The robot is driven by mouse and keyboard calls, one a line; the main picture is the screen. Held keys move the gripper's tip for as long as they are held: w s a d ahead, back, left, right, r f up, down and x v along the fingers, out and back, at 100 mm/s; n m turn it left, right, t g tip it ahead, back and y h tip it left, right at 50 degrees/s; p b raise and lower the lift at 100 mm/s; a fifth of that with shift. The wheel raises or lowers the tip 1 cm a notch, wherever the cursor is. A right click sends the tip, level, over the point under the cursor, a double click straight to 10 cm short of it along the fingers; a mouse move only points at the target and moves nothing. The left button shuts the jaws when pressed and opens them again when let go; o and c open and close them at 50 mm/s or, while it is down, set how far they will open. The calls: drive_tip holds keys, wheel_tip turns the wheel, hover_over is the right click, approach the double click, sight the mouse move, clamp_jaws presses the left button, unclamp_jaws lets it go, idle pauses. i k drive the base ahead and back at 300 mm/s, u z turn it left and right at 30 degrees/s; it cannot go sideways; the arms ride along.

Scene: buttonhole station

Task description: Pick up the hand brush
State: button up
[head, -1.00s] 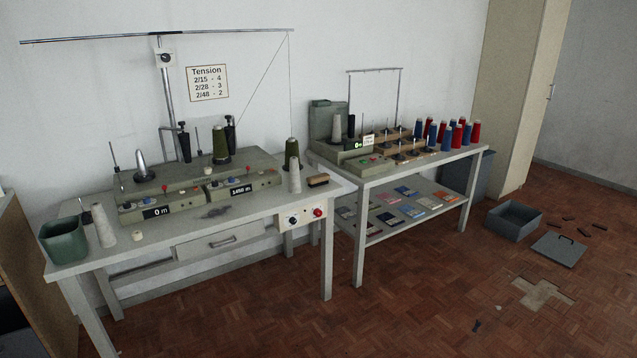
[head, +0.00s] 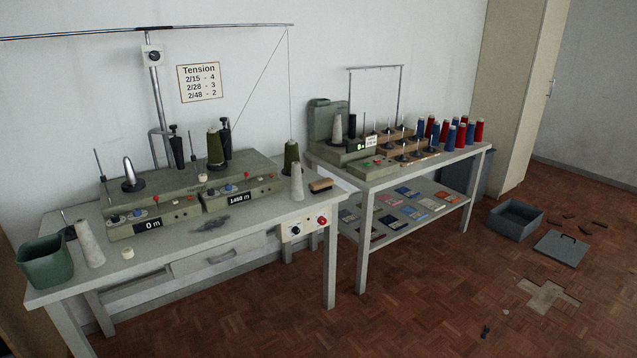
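The hand brush (head: 320,185) lies on the near grey table (head: 262,215), close to its right end. It has a brown wooden back and dark bristles. A pale grey cone (head: 297,183) stands just left of it, and an olive thread cone stands a little behind that. Nothing covers the brush in the head view. My gripper is not in view.
A winding machine (head: 190,190) fills the back of the near table. A green bin (head: 45,262) stands at its left end. A second table (head: 420,166) with thread cones stands to the right. An open grey box (head: 514,220) and its lid (head: 561,248) lie on the floor.

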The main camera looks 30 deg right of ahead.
sight(322, 185)
drive_tip(key=z, duration=0.1)
drive_tip(key=i, duration=1.3)
drive_tip(key=u, duration=0.25)
